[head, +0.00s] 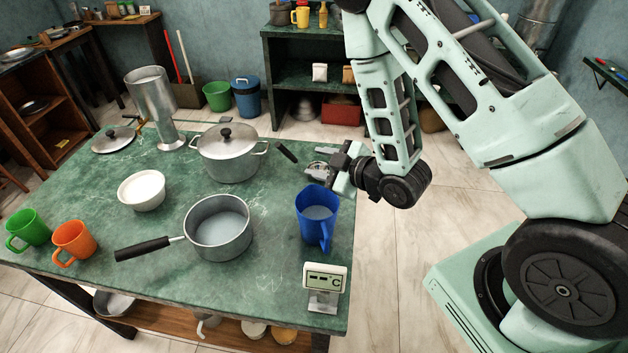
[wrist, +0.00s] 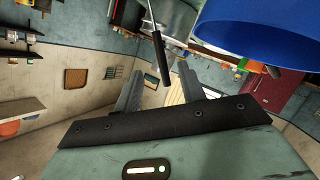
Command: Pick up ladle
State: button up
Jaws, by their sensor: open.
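The ladle's black handle (head: 287,152) shows in the head view just right of the lidded pot, near the far right edge of the table. The rest of the ladle is hidden there behind the pot. In the wrist view the black handle (wrist: 161,60) continues into a thin metal rod; its bowl cannot be made out. My gripper (head: 313,168) is open and empty at the table's right edge, just right of the handle. In the wrist view the handle's end appears between the fingers of my gripper (wrist: 159,83), seemingly still beyond them.
A blue mug (head: 317,215) stands close below my gripper and fills the wrist view's upper right. The lidded pot (head: 229,160) is left of the handle. A saucepan (head: 218,228), a white bowl (head: 141,190) and a thermometer display (head: 325,280) are also on the table.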

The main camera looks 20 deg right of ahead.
aim_at(291, 155)
jog(key=shift+f+b+x, duration=0.1)
jog(key=shift+b+x, duration=0.9)
jog(key=shift+b, duration=0.7)
jog(key=shift+f+b+x, duration=0.15)
jog(key=shift+b+x, duration=0.9)
jog(key=shift+b, duration=0.6)
jog(key=shift+w+a+r+p, duration=0.1)
jog(key=shift+w+a+p, duration=0.3)
jog(key=shift+w, duration=0.3)
jog(key=x, duration=0.1)
jog(key=p+x, duration=0.1)
jog(key=x, duration=0.1)
jog(key=p+x, duration=0.1)
jog(key=x, duration=0.1)
jog(key=shift+w+a+r, duration=0.1)
jog(key=shift+a+r, duration=0.15)
jog(key=shift+r, duration=0.05)
jog(key=shift+w+a+f, duration=0.15)
jog(key=shift+w+f, duration=0.1)
jog(key=shift+w, duration=0.15)
grip_shut()
